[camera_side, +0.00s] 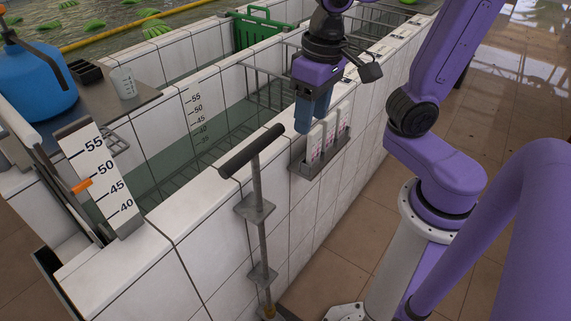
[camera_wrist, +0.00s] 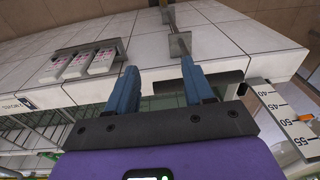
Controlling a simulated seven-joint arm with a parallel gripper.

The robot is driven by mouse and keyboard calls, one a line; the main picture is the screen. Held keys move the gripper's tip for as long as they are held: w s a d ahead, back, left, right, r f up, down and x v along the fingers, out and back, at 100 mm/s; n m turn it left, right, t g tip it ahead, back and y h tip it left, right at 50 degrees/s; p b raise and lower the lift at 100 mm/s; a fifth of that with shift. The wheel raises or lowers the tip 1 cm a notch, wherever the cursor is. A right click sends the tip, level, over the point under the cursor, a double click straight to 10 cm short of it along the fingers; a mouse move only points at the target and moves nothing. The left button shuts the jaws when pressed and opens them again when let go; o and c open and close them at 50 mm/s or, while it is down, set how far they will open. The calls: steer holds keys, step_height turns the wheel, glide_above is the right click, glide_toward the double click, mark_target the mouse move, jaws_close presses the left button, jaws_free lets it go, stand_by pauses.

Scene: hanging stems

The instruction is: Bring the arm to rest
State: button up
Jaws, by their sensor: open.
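My gripper (camera_side: 312,112) hangs from the purple arm above the near edge of the tiled tank wall, pointing down. Its two blue fingers also show in the wrist view (camera_wrist: 160,85), spread apart with nothing between them. In the side view one finger largely hides the other. The fingers are close to a small rack (camera_side: 301,170) of white tags on the wall's outer face; whether they touch it I cannot tell, though the wrist view shows the rack (camera_wrist: 60,82) off to the left of the fingers.
A T-handled rod (camera_side: 258,195) stands against the wall in front. A tiled tank (camera_side: 200,125) holds greenish water. A number scale (camera_side: 98,180), a blue bottle (camera_side: 35,85), a beaker (camera_side: 123,83) and a green crate (camera_side: 262,25) stand around it. The tiled floor (camera_side: 355,225) is partly clear.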

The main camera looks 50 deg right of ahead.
steer(key=s+d+f+n, duration=0.3)
steer(key=s+f+n, duration=0.3)
steer(key=s+n, duration=0.3)
steer(key=n, duration=0.3)
steer(key=shift+s+f+g, duration=0.25)
steer(key=shift+g, duration=0.05)
steer(key=shift+d, duration=0.1)
